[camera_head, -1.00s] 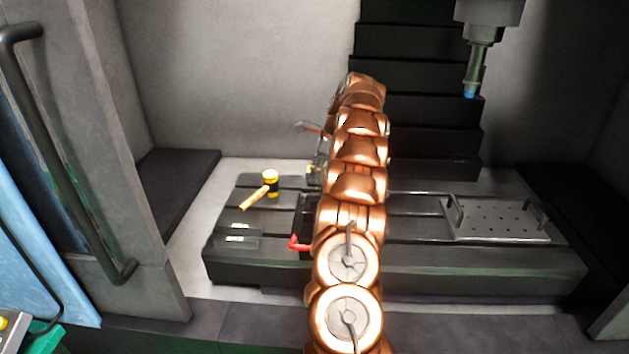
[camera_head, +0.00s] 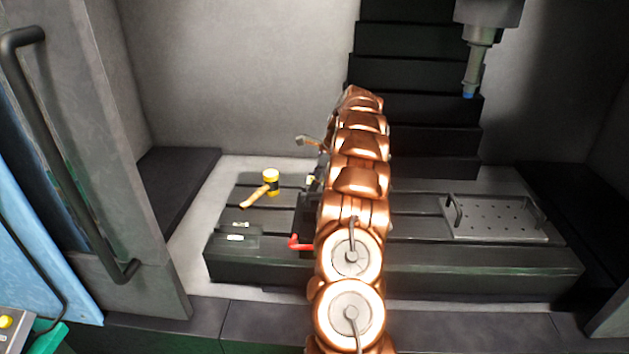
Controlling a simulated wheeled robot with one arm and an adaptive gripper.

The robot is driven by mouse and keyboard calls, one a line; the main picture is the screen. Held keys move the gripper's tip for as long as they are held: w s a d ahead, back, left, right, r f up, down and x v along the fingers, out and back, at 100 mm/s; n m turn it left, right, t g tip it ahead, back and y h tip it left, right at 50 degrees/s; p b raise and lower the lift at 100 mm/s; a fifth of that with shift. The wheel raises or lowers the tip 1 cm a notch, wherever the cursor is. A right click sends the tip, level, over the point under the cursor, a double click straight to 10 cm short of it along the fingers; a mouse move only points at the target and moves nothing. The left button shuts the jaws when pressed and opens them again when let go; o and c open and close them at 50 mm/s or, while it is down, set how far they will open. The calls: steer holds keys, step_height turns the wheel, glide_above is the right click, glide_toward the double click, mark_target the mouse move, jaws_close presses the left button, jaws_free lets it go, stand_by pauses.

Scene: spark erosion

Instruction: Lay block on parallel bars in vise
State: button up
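The vise (camera_head: 306,212) is a dark body on the machine table, with a red handle (camera_head: 299,244) at its front. My copper-coloured arm stands in front of it and hides most of it, including its jaws. I cannot make out the block or any bars in the vise. A small part of my gripper (camera_head: 310,141) seems to show past the left side of the arm, above the back of the vise. Its fingertips and anything between them are hidden.
Small pale-marked dark pieces (camera_head: 236,238) lie at the table's front left. A perforated plate with handles (camera_head: 500,220) is at right. A spindle (camera_head: 473,70) hangs above.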

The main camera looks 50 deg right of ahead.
steer(key=o, duration=0.5)
steer(key=shift+c, duration=0.2)
steer(key=shift+r, duration=0.1)
steer(key=shift+b+v, duration=0.75)
steer(key=shift+v, duration=1.05)
steer(key=shift+b+v, duration=0.4)
steer(key=shift+v, duration=1.4)
steer(key=p+v, duration=0.3)
steer(key=v, duration=0.2)
steer(key=shift+p, duration=0.3)
